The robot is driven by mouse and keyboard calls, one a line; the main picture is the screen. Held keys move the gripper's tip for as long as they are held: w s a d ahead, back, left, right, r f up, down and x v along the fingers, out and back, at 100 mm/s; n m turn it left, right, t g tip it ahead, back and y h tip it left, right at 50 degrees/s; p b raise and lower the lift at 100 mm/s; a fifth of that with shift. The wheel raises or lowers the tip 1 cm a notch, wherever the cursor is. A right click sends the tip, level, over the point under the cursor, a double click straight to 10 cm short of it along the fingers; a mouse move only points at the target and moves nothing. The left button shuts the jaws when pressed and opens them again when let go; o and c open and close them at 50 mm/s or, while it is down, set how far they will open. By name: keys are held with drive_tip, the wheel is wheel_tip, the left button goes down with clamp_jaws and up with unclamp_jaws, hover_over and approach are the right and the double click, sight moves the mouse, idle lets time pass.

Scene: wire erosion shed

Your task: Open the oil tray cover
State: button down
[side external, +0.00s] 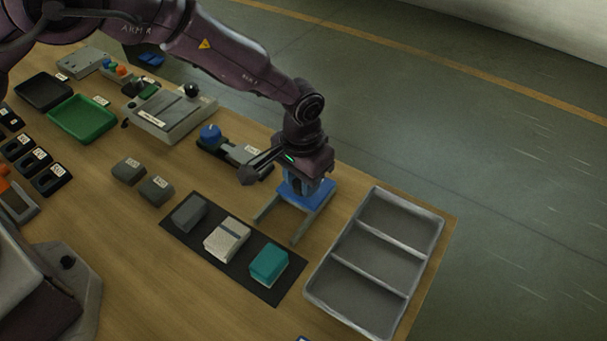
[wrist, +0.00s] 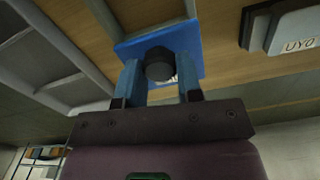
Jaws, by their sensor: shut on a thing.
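A blue plate with a black knob, apparently the oil tray cover (side external: 291,190), sits at the far end of two pale parallel rails (side external: 313,222). No readable label confirms its name. My gripper (side external: 307,186) is directly above the plate, reaching down. In the wrist view, the blue plate (wrist: 130,50) lies beyond my gripper (wrist: 161,72), whose fingers stand on either side of the black knob (wrist: 159,63) and are shut on it. The rails run from the plate toward the dark mat, with bare wood showing between them. The plate's underside is hidden.
A grey tray with three compartments (side external: 336,248) stands close to the right of the rails. A dark mat (side external: 262,290) with grey, white and teal blocks lies nearer. A small fixture with a blue knob (side external: 210,133) and a grey box (side external: 165,126) stand to the left.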

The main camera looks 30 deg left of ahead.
drive_tip(key=s, duration=0.6)
drive_tip(key=shift+s, duration=0.3)
drive_tip(key=c, duration=0.8)
unclamp_jaws()
wheel_tip(320, 180, up, 13)
